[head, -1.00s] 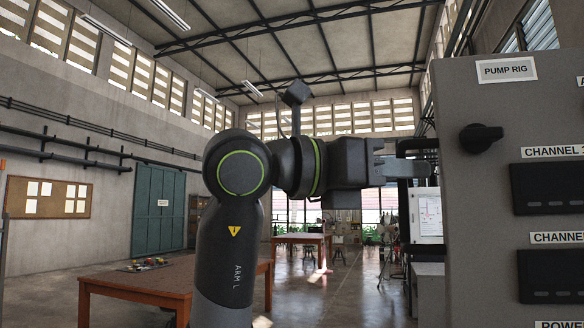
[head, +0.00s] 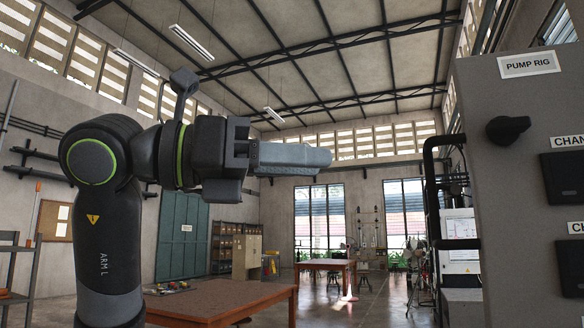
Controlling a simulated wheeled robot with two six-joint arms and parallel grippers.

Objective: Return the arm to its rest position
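My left arm (head: 105,210), dark grey with green rings, rises from the lower left of the head view and bends to the right at the top. My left gripper (head: 322,158) points right in mid-air, level, with its fingers seen from the side. One grey finger covers the other, so the gap between them is hidden. No object shows at the fingertips. The gripper is clear of the grey pump rig panel (head: 478,100), with open space between them. My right gripper is out of view.
The pump rig panel fills the right edge, with a black knob (head: 508,129) and black pipework (head: 432,185) beside it. A brown table (head: 225,296) stands below the gripper, and a shelf rack (head: 22,262) stands at far left. The floor in the middle is open.

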